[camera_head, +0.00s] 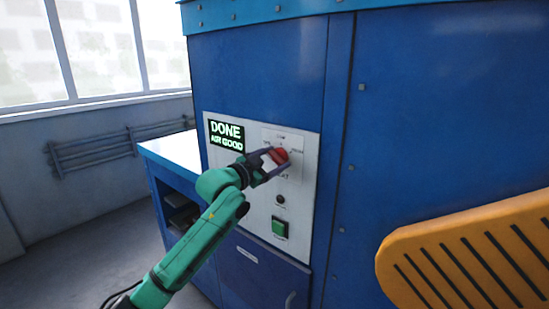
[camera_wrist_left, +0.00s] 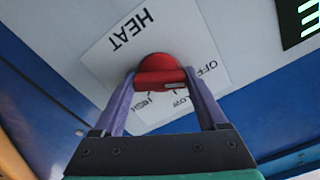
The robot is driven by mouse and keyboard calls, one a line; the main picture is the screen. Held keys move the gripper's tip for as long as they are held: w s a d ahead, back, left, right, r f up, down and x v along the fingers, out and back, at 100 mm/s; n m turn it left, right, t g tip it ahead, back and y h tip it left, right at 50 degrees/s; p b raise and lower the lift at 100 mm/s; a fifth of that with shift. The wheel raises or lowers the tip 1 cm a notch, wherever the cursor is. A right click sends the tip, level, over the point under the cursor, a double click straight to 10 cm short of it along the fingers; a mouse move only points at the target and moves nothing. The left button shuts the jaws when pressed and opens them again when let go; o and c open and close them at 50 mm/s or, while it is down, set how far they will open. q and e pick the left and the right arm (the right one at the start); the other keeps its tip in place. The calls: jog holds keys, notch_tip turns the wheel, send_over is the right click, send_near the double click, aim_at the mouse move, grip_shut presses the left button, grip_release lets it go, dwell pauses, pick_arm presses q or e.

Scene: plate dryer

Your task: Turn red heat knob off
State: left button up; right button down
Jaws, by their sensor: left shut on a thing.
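The red heat knob (camera_head: 280,155) sits on a white label plate on the dryer's pale control panel (camera_head: 303,215). My left gripper (camera_head: 270,163) reaches it from the left, with its purple fingers on either side of the knob. In the left wrist view, the knob (camera_wrist_left: 158,72) is between the fingertips of my left gripper (camera_wrist_left: 160,80), which is shut on it. The label plate (camera_wrist_left: 110,62) reads HEAT, OFF, LOW and HIGH. The fingers partly hide the knob's sides, and I cannot tell which mark it points to. My right gripper is not in view.
A lit display (camera_head: 227,134) reads DONE, AIR GOOD. Below the knob are a small dark button (camera_head: 281,199) and a green button (camera_head: 279,227). An orange slotted panel (camera_head: 470,255) stands at the lower right. A blue-sided bench (camera_head: 165,150) is left of the panel.

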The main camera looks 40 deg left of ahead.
pick_arm(q)
jog(key=o, duration=1.3)
jog(key=shift+s+f, duration=0.1)
jog(key=shift+s, duration=0.1)
jog(key=s+b, duration=0.6)
jog(key=s, duration=0.8)
jog(key=shift+d, duration=0.2)
